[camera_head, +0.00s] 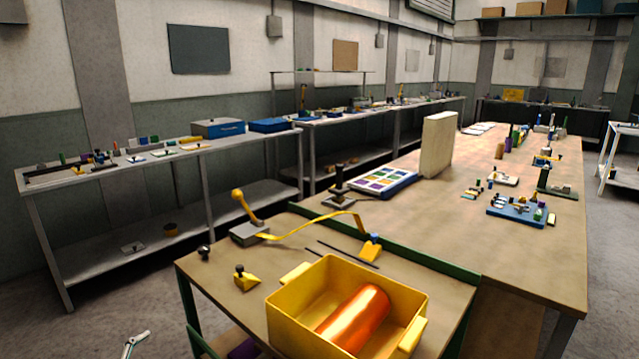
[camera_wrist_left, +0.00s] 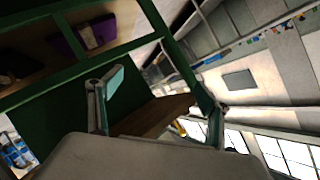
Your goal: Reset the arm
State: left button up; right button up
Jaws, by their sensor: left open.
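My left gripper (camera_wrist_left: 160,92) is open and empty in the left wrist view, its two fingers well apart. It is tilted beside the green-framed side of a workbench. In the head view only a small part of the left gripper (camera_head: 134,343) shows at the bottom left, low beside the near workbench (camera_head: 215,262). My right gripper is in neither view.
A yellow bin (camera_head: 292,312) holding a shiny orange roll (camera_head: 354,318) stands on the near bench. A purple object (camera_wrist_left: 92,35) lies under the bench. Floor left of the bench is clear.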

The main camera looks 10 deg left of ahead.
pick_arm(q)
jog(key=s+d+f+n+g+h, duration=0.1)
jog(key=s+d+f, duration=0.3)
jog(key=s+d, duration=0.4)
jog(key=s+d+f+n+g+h, duration=0.1)
jog(key=s+d+f, duration=0.3)
jog(key=s+d, duration=0.4)
jog(key=s+d+f+n+g+h, duration=0.1)
jog(key=s+d+f, duration=0.3)
jog(key=s+d, duration=0.5)
jog(key=d, duration=0.3)
jog(key=shift+d+n+h, duration=0.2)
jog(key=shift+n+h, duration=0.1)
jog(key=shift+n, duration=0.1)
